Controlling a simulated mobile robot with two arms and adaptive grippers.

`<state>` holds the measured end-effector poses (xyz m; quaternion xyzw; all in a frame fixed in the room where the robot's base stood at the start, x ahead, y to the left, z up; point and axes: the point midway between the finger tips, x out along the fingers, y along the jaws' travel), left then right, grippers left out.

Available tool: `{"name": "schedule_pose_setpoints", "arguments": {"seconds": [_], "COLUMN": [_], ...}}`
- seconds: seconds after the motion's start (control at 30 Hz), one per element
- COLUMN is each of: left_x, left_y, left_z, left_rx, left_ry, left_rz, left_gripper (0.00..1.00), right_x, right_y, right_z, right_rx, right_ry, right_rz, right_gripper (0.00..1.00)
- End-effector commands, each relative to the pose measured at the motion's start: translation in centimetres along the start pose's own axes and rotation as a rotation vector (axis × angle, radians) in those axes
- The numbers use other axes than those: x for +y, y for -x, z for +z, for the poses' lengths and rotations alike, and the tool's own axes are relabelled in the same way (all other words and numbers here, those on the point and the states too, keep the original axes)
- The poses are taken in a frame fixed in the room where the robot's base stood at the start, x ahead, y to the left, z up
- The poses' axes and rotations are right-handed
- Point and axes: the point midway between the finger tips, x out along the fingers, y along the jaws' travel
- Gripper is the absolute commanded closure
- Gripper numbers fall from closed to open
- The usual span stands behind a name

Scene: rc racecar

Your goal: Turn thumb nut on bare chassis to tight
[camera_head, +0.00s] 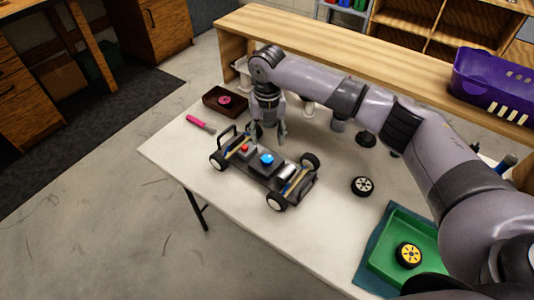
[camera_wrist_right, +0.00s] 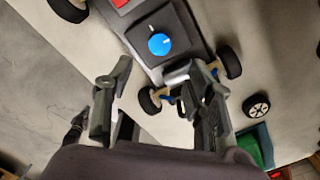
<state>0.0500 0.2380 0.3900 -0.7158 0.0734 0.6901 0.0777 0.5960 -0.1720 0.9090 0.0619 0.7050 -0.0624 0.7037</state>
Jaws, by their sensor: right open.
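The bare chassis (camera_head: 272,182) is a dark car frame with black wheels on the white table. A blue thumb nut (camera_head: 267,159) sits on its dark centre block. The blue nut also shows in the right wrist view (camera_wrist_right: 159,44), with a white line on its top. A red part (camera_head: 245,148) sits beside it, cut off at the top edge in the wrist view (camera_wrist_right: 120,3). My right gripper (camera_head: 268,136) points down by the chassis's far side, open and empty. In the wrist view its fingers (camera_wrist_right: 158,78) are apart, with the blue nut beyond them. My left gripper is out of view.
A brown tray (camera_head: 212,107) with a pink part and a pink-handled tool (camera_head: 196,121) lie to the left. A loose wheel (camera_head: 362,186) lies to the right. A green tray (camera_head: 385,262) holds a yellow-hubbed wheel (camera_head: 408,255). A purple basket (camera_head: 487,88) stands behind.

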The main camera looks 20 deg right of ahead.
Motion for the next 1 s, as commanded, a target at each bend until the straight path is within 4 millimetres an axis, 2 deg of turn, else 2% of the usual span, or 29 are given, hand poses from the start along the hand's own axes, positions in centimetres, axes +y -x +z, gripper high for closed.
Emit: {"name": "schedule_pose_setpoints", "arguments": {"seconds": [0.2,0.3,0.43,0.6,0.87,1.0], "left_x": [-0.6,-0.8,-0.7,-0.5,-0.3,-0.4], "left_y": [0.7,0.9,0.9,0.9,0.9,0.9], "left_z": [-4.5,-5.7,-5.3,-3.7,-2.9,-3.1], "left_rx": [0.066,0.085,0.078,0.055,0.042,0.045], "left_ry": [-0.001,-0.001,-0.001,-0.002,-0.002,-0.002], "left_rz": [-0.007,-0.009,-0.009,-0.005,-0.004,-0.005], "left_gripper": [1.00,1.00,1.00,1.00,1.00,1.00], "right_x": [0.1,0.0,0.1,0.0,0.1,0.1], "right_y": [-4.7,-6.6,-8.2,-9.3,-9.5,-9.5], "right_z": [-0.1,-0.1,0.0,0.0,0.0,0.0], "right_rx": [0.003,0.002,0.001,0.000,-0.001,-0.001], "right_ry": [0.000,-0.001,0.000,0.000,0.000,0.000], "right_rz": [0.000,-0.002,-0.001,0.000,0.001,0.001], "right_gripper": [0.51,0.51,0.51,0.51,0.51,0.59]}}
